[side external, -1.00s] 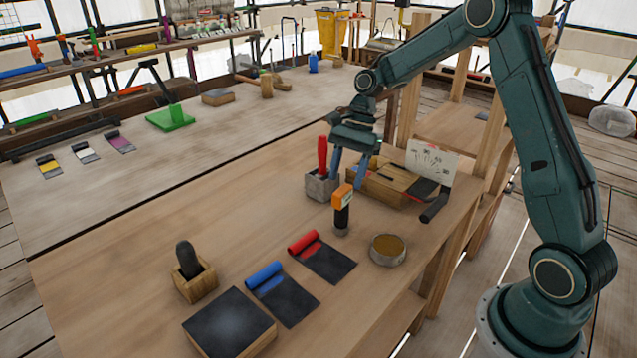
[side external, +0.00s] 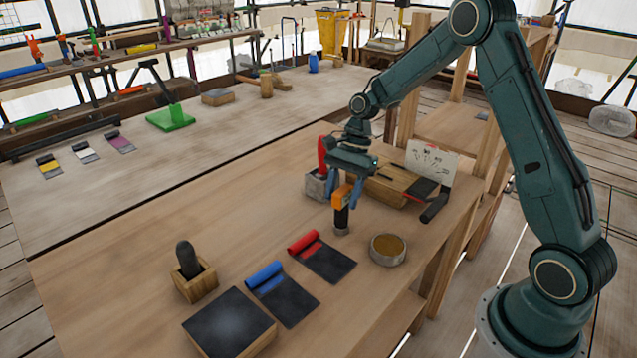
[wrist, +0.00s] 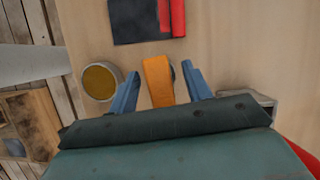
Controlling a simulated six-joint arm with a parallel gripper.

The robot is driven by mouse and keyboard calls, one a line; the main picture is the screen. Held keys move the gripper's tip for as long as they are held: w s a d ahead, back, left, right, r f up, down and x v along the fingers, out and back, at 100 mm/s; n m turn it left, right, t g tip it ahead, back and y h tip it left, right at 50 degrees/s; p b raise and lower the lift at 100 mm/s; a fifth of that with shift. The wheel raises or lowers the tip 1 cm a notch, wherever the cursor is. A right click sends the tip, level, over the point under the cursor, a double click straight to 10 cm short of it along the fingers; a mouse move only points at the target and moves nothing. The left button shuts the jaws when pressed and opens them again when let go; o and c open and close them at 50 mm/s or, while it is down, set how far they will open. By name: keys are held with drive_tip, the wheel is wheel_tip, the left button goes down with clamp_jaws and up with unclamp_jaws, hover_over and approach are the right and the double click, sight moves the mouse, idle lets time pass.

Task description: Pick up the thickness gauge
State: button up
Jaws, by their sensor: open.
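The thickness gauge, which I take to be the upright tool with an orange head and black body (side external: 341,215), stands in a small round grey base on the bench. My gripper (side external: 343,194) is open and over it, its two blue fingers at the height of the orange head. In the wrist view the orange head (wrist: 158,82) lies between the open fingers of my gripper (wrist: 160,72), with a gap on each side. I cannot see contact. The black body is mostly hidden from the wrist camera.
A grey box with a red-handled tool (side external: 316,186) stands close behind left of the gauge. A round tin (side external: 388,249) is to its right, and a wooden block (side external: 385,190) behind. Red (side external: 322,257) and blue (side external: 283,293) rolled pieces lie in front.

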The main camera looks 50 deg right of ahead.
drive_tip(key=c, duration=1)
drive_tip(key=shift+r, duration=0.15)
wheel_tip(320, 180, up, 10)
drive_tip(key=shift+f, duration=0.1)
idle(0.4)
